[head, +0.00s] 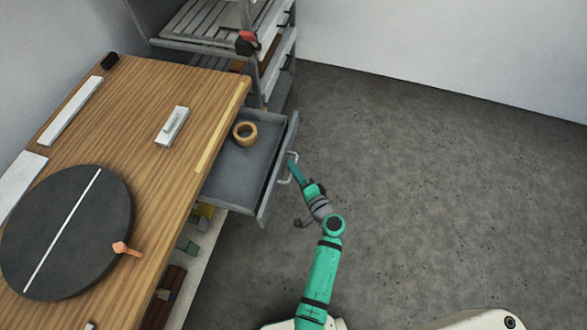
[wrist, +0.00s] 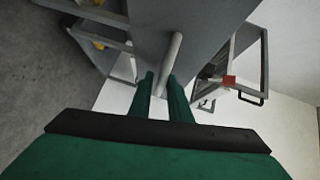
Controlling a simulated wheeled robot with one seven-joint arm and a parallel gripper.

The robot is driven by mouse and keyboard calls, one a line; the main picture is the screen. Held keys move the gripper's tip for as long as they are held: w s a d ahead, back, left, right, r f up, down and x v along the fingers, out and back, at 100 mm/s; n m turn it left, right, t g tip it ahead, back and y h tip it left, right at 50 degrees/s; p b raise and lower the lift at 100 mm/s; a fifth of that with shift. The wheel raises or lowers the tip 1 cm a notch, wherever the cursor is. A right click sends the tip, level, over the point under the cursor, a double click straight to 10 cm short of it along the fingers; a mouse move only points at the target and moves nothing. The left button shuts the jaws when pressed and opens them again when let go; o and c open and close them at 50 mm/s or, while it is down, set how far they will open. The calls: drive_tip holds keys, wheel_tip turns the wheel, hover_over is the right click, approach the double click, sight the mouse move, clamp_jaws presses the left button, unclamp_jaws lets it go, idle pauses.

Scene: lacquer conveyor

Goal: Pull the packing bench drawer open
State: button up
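The packing bench (head: 150,95) has a grey drawer (head: 222,185) pulled out from its right side, with its inside showing. A pale bar handle (head: 292,170) is on the drawer front (head: 270,190). My green gripper (head: 294,172) is at this handle. In the wrist view, the handle (wrist: 173,52) runs down between the two fingertips of my gripper (wrist: 161,82), which look closed on it. The exact contact is small and partly hidden. A tan tape roll (head: 245,133) lies in the drawer.
A dark round turntable (head: 65,240) with an orange knob (head: 125,248) and a small pale block (head: 172,125) are on the bench top. A grey rack (head: 270,70) stands behind the drawer. The floor (head: 430,170) to the right is clear.

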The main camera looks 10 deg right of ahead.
drive_tip(key=v, duration=1)
drive_tip(key=shift+s, duration=0.2)
drive_tip(key=s+a+f+n+g+h, duration=0.2)
drive_tip(key=s+a+f, duration=0.15)
drive_tip(key=s, duration=0.45)
drive_tip(key=s+a+f+n+g+h, duration=0.2)
drive_tip(key=s+a+h, duration=0.15)
drive_tip(key=s, duration=0.45)
drive_tip(key=s+a+r+n+t, duration=0.1)
drive_tip(key=s+a+r+n, duration=0.2)
drive_tip(key=r, duration=0.7)
drive_tip(key=s+a+r+n+t+y, duration=0.1)
drive_tip(key=s+a+r+n, duration=0.3)
drive_tip(key=r, duration=0.6)
drive_tip(key=s+n+t, duration=0.1)
drive_tip(key=s+n, duration=0.1)
drive_tip(key=s, duration=0.1)
drive_tip(key=shift+a+t, duration=0.15)
drive_tip(key=shift+t, duration=0.15)
